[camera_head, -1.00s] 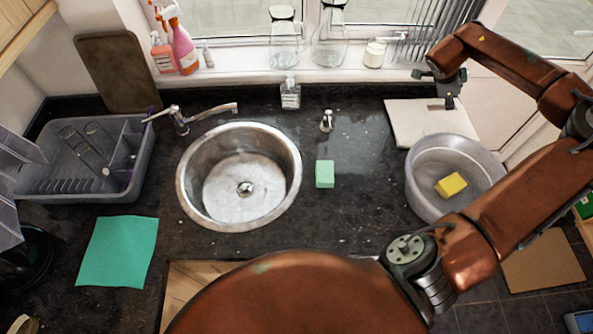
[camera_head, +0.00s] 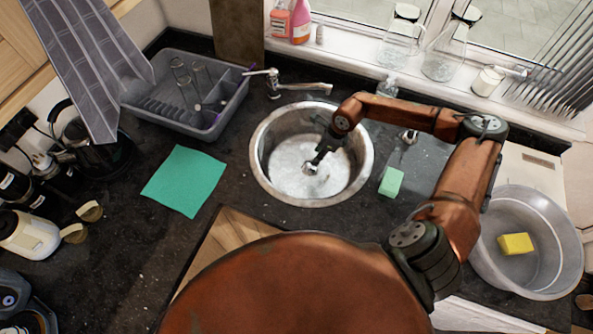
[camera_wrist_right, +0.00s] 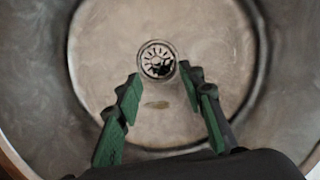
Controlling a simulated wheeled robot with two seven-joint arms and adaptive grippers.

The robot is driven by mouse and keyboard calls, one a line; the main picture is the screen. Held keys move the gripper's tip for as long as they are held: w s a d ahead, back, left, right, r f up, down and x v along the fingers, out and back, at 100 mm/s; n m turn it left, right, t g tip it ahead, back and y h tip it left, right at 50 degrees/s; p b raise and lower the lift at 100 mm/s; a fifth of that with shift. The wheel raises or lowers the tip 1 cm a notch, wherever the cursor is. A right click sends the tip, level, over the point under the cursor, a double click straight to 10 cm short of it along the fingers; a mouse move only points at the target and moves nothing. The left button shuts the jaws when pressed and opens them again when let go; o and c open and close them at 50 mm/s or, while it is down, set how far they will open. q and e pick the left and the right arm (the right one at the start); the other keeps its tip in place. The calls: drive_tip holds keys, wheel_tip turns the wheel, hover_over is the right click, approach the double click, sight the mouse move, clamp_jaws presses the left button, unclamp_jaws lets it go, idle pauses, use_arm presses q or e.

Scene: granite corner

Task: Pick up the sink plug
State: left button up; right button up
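The round metal sink (camera_head: 283,178) has a drain fitting (camera_wrist_right: 157,60) in its floor, with a slotted metal ring and a dark centre. I cannot tell whether the dark centre is the sink plug or an opening. My right gripper (camera_head: 316,161) is down in the bowl, close to the drain and partly covering it in the head view. In the right wrist view my right gripper (camera_wrist_right: 160,88) has its green-padded fingers spread, with nothing between them. The drain lies just beyond the fingertips. My left gripper is out of view.
A grey basin (camera_head: 490,262) with a yellow sponge (camera_head: 515,243) stands farther right. A teal cloth (camera_head: 184,180) lies left.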

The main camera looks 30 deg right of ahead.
sight(310, 166)
drive_tip(key=x, duration=0.8)
drive_tip(key=shift+s+a, duration=0.15)
drive_tip(key=shift+s, duration=0.15)
clamp_jaws()
